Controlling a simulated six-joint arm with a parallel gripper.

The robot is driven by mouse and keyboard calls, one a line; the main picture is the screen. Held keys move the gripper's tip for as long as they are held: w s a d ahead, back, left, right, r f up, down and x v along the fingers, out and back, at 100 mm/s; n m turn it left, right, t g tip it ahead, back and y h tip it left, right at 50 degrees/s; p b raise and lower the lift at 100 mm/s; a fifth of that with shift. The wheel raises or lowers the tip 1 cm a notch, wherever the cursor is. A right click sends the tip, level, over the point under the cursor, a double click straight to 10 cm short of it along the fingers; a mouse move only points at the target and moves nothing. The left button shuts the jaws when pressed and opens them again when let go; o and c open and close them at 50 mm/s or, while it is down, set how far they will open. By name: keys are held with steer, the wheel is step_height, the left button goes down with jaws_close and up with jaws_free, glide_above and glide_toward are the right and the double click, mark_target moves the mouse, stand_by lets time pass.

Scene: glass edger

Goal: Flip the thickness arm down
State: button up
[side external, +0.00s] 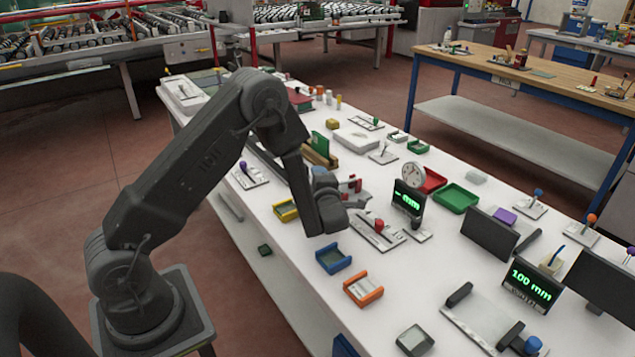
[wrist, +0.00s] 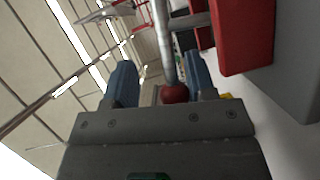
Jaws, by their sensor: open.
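In the wrist view, a metal rod (wrist: 163,40) ends in a dark red ball knob (wrist: 174,94) between the two blue-grey fingers of my gripper (wrist: 160,66). The fingers are apart, with space visible on both sides of the knob; I cannot tell if either touches it. The rod looks like the thickness arm, but I cannot be sure. In the side view, my wrist hides most of the gripper, beside a small red-and-grey fixture (side external: 352,185). A display (side external: 408,198) behind reads "- mm".
A red block (wrist: 243,35) is close to the right finger in the wrist view. On the bench, a red-knobbed lever (side external: 379,226) stands on a slotted plate. A dial gauge (side external: 413,176), blue tray (side external: 333,259) and orange tray (side external: 363,290) are nearby. Bare bench surrounds the trays.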

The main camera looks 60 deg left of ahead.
steer(key=v, duration=0.5)
step_height(320, 180, up, 7)
stand_by(0.3)
